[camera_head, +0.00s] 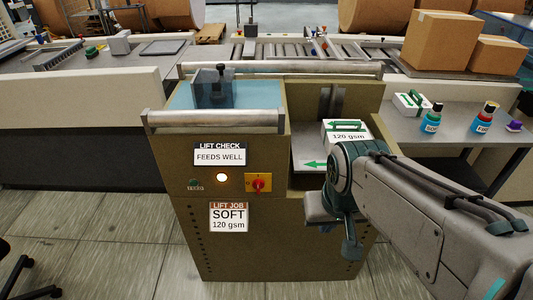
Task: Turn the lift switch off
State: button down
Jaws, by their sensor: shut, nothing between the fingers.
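The lift switch is a red rotary knob on a yellow plate (258,183), set in the front of the brown cabinet (190,240). The knob's handle looks roughly upright, but its markings are too small to read. A lamp (222,178) left of the switch glows warm white. My gripper (350,250) hangs at the end of my arm, right of the switch and apart from it. It is shut and empty, its fingertips low before the cabinet's right side.
Signs "LIFT CHECK FEEDS WELL" (219,154) and "LIFT JOB SOFT 120 gsm" (229,217) are on the cabinet front. A "120 gsm" pack (346,137) lies in the right bay. Bottles (433,119) stand on a side table (405,130). Space before the switch looks clear.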

aim_at(258, 184)
jog(key=z, duration=2.05)
jog(key=i, duration=0.65)
jog(key=u, duration=2.55)
